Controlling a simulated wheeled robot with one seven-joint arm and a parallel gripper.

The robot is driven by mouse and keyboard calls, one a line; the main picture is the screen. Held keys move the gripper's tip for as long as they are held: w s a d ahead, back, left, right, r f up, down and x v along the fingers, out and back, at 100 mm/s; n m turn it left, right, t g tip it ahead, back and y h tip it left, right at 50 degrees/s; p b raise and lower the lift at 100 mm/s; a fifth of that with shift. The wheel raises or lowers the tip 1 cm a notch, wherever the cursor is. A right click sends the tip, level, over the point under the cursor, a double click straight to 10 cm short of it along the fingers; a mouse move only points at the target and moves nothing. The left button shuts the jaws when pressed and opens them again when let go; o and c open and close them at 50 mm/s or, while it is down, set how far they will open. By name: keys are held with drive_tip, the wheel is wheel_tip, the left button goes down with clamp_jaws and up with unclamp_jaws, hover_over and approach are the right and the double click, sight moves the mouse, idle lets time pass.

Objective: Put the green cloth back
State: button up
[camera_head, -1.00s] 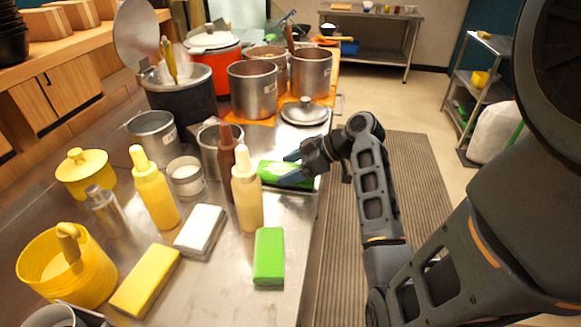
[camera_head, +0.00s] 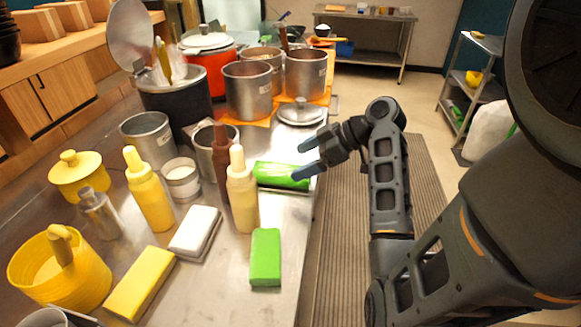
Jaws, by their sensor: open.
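A green cloth (camera_head: 281,176) lies on the steel counter, behind the cream squeeze bottle and close to the counter's right edge. A second green block-like cloth (camera_head: 265,257) lies nearer, at the front right of the counter. My gripper (camera_head: 303,159) is open and empty. It reaches in from the right, just at the right end of the farther green cloth, with its fingers pointing left. I cannot tell whether a finger touches that cloth.
A white block (camera_head: 195,231) and a yellow block (camera_head: 140,284) lie left of the nearer green one. Steel pots (camera_head: 247,88) and a lid (camera_head: 300,113) are behind. The floor mat (camera_head: 342,240) is clear right of the counter.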

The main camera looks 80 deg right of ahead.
drive_tip(key=v, duration=0.6)
drive_tip(key=shift+r, duration=0.15)
drive_tip(key=shift+s, duration=0.15)
